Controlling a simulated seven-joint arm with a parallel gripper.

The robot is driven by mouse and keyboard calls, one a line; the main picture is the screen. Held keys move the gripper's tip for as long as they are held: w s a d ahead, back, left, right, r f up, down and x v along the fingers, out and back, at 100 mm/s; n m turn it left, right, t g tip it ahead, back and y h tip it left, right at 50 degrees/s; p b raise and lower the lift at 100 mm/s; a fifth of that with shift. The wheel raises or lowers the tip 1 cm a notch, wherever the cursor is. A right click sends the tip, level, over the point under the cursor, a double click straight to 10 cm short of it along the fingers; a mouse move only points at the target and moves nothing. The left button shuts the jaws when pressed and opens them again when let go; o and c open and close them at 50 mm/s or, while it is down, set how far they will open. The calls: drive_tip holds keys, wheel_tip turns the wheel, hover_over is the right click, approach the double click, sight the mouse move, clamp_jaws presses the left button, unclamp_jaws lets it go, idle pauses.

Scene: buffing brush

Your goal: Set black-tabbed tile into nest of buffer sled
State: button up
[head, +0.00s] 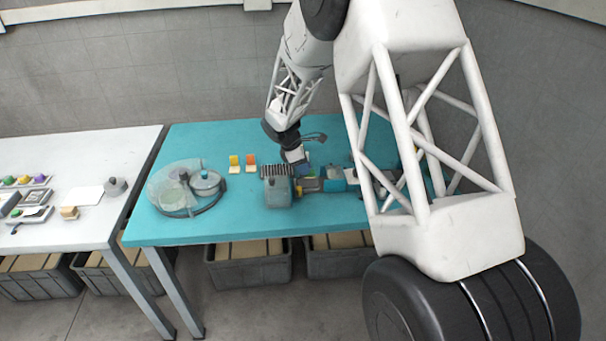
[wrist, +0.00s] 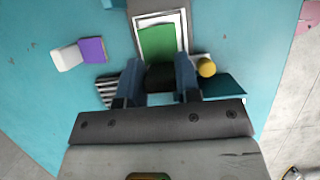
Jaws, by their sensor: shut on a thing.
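My gripper (wrist: 159,84) is shut on the black tab (wrist: 160,77) of a green tile (wrist: 158,44). The tile points away from the fingers, toward the top of the wrist view. It overlaps a white-bordered rectangular frame (wrist: 144,17), which looks like the sled's nest. I cannot tell whether the tile rests in the frame or hangs above it. In the head view my gripper (head: 296,158) is over the back of the teal table, behind the grey buffing unit (head: 277,190). The tile cannot be made out there.
A purple-and-white block (wrist: 92,50) lies left of the tile. A yellow knob (wrist: 206,67) stands close to the right finger. Yellow (head: 235,161) and orange (head: 251,161) tabbed pieces stand left of my gripper. A round clear-covered tray (head: 165,190) sits on the table's left.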

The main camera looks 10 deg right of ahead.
drive_tip(key=shift+f, duration=1.7)
drive_tip(key=shift+f, duration=0.15)
drive_tip(key=o, duration=1)
drive_tip(key=shift+c, duration=0.2)
drive_tip(key=v, duration=1.2)
